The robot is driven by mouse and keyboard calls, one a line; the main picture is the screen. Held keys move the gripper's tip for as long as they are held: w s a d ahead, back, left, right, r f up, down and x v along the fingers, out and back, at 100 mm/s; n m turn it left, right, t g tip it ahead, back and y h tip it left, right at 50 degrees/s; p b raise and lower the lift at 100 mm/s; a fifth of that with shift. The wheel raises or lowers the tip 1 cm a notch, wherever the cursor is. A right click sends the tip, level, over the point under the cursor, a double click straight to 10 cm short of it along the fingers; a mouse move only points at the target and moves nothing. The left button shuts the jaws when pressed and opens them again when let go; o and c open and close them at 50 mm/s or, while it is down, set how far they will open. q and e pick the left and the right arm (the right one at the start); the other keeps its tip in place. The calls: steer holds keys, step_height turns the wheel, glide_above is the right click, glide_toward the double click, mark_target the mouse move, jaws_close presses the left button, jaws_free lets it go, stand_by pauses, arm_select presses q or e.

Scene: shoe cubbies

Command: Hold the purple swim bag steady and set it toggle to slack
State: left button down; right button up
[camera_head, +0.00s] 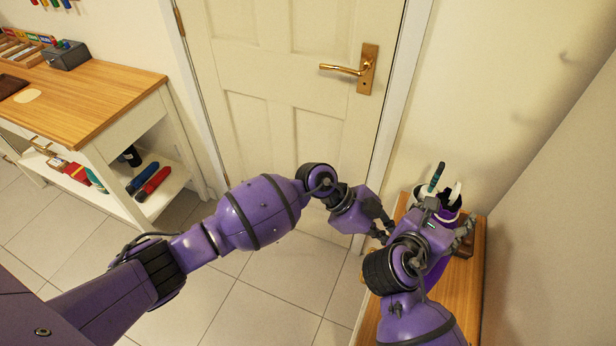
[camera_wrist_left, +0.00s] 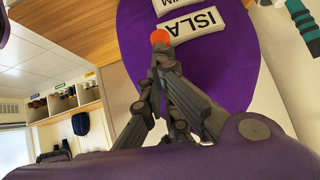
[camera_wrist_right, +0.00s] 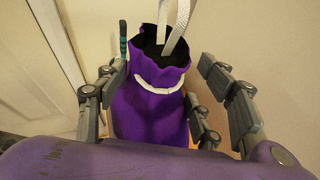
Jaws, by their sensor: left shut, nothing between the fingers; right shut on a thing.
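The purple swim bag (camera_head: 437,273) stands upright on the wooden surface at the right, partly hidden by my right arm. The right wrist view shows its open dark mouth, white cord and pale curved band on the bag (camera_wrist_right: 150,115). My right gripper (camera_head: 450,219) is shut on the bag, with fingers on either side of it. In the left wrist view, the bag (camera_wrist_left: 225,65) carries white labels, one reading ISLA. A round orange-red toggle (camera_wrist_left: 160,36) shows at the tips of my left gripper (camera_wrist_left: 160,56). That gripper is shut and empty; I cannot tell whether it touches the toggle.
The wooden surface (camera_head: 472,290) stands against the right wall. A white container (camera_head: 420,193) with a teal-handled item stands behind the bag. A closed door (camera_head: 290,60) is ahead, and a wood-topped bench (camera_head: 110,95) with shelves is at left. The floor between is clear.

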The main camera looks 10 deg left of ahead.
arm_select(q)
steer(key=shift+w+r, duration=0.1)
arm_select(e)
steer(key=shift+f, duration=0.25)
steer(key=shift+a, duration=0.1)
arm_select(q)
steer(key=v, duration=1)
arm_select(e)
steer(key=o, duration=1.3)
steer(key=shift+c, duration=0.2)
steer(key=o, duration=0.4)
steer(key=shift+w+r, duration=0.1)
steer(key=shift+r, duration=0.1)
